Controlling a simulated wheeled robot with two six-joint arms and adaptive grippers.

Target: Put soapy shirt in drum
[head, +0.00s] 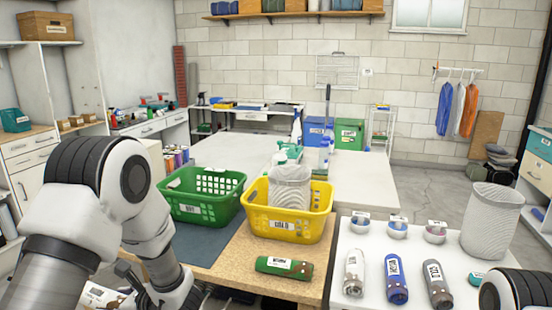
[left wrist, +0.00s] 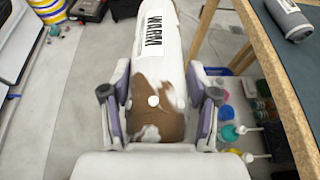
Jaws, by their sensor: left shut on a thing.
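My left gripper (left wrist: 161,100) is shut on a rolled white shirt (left wrist: 163,65) with a brown patch, white blotches and a label reading "WARM". The shirt also shows in the head view (head: 103,296), low at the left and partly hidden by my arm. The left gripper (head: 160,297) is beside the wooden table's left end, off the tabletop. A larger one (head: 492,220) stands on the right white table. I cannot tell which is the drum. My right gripper is outside the frames.
A green basket (head: 202,195) stands beside the yellow one. A green roll (head: 284,267) lies on the wooden table (head: 245,245). White (head: 354,272), blue (head: 396,280) and grey-brown rolls (head: 437,285) lie on the right table, before small bowls (head: 397,229). Bottles clutter the floor (left wrist: 228,132).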

